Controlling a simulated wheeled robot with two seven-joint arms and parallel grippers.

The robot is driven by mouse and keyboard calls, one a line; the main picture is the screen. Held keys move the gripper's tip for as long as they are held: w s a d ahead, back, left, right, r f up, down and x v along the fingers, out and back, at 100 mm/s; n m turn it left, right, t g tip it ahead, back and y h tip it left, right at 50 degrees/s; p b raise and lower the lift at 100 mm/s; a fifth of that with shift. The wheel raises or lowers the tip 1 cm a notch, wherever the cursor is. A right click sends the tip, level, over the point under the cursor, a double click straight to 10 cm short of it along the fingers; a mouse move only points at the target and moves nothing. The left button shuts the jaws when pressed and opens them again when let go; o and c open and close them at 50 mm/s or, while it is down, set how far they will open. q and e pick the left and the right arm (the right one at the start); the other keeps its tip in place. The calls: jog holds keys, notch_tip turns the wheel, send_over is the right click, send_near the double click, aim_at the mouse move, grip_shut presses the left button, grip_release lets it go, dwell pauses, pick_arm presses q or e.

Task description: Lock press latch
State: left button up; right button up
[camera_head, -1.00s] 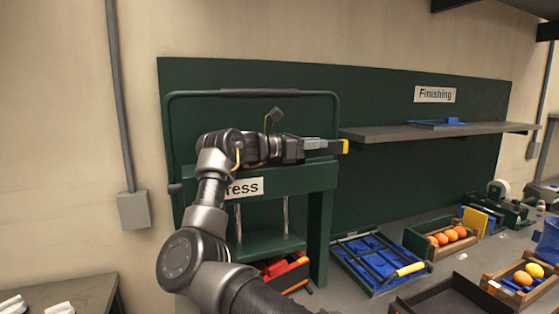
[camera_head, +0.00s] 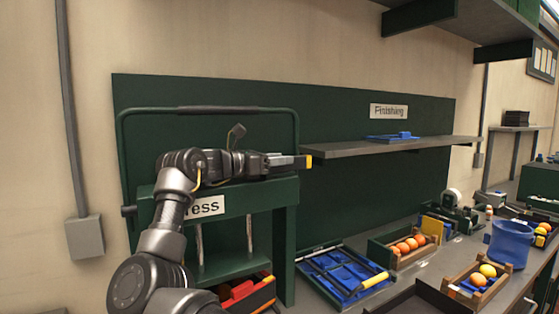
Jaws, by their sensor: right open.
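The green press (camera_head: 285,245) stands against the green back panel at the left, with a sign reading "ress", its first letter hidden by my arm. A green tubular handle frame (camera_head: 296,130) with a dark grip bar rises above it. I cannot make out a latch for certain; a small dark square piece (camera_head: 237,131) on a thin stem sticks up behind my arm.
A red and black bin (camera_head: 245,293) sits under the press. A blue tray with a yellow-handled tool (camera_head: 374,281) lies to its right. Crates of oranges (camera_head: 399,246) and a blue jug (camera_head: 511,243) stand farther right. A grey shelf (camera_head: 350,149) juts from the panel.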

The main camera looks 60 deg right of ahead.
jog(key=b+v, duration=0.2)
jog(key=v, duration=0.7)
jog(key=shift+a, duration=0.15)
jog(key=shift+w+a+b, duration=0.2)
jog(key=shift+a+b, duration=0.1)
jog(key=shift+a, duration=0.25)
